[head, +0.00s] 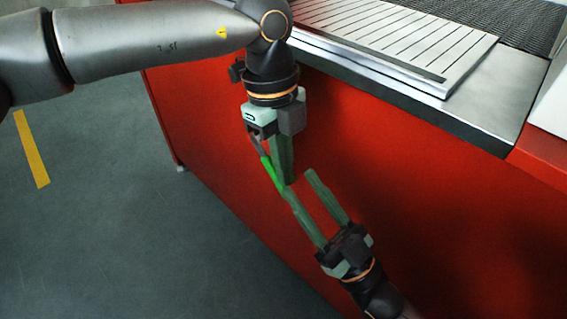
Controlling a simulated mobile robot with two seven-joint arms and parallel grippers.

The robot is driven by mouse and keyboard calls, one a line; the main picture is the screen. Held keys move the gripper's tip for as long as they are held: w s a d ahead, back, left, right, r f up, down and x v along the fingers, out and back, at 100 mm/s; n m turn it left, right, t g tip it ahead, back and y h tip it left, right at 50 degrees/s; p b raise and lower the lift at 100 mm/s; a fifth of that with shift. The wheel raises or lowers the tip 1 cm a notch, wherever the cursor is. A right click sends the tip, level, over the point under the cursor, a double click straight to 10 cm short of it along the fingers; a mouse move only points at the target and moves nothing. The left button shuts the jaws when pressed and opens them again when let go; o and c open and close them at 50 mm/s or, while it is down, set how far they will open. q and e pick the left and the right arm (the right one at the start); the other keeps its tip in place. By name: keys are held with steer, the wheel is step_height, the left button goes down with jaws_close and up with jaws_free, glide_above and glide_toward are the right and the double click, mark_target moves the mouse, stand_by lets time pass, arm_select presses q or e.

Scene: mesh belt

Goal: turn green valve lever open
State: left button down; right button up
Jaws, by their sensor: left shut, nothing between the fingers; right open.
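The bright green valve lever (270,172) shows in the head view in front of the red machine side, slanting down to the right. Its upper end disappears behind or beside my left gripper's body, and the valve itself is hidden. My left gripper (290,181) points down, shut and empty, with its fingers just right of the lever. My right gripper (298,183) reaches up from the bottom right, open, its two fingers apart. Its left fingertip overlaps the lever's lower end in the picture; I cannot tell whether they touch.
The red machine panel (430,220) fills the right side behind the grippers. On top are a metal ledge (490,115), a slotted plate (400,40) and dark mesh belt (500,22). The grey floor (120,220) at left is clear, with a yellow stripe (32,150).

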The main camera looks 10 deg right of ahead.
arm_select(q)
steer(key=shift+f, duration=0.15)
arm_select(e)
steer(key=s+d+r+n, duration=0.1)
steer(key=s+r, duration=0.1)
steer(key=r, duration=0.3)
steer(key=s+d+r+n+t, duration=0.1)
steer(key=s+d+r+n, duration=0.1)
steer(key=r, duration=0.4)
steer(key=shift+s+d+t, duration=0.3)
steer(key=shift+s, duration=0.2)
arm_select(q)
steer(key=shift+w+f, duration=0.1)
steer(key=shift+f, duration=0.2)
arm_select(e)
steer(key=shift+s, duration=0.45)
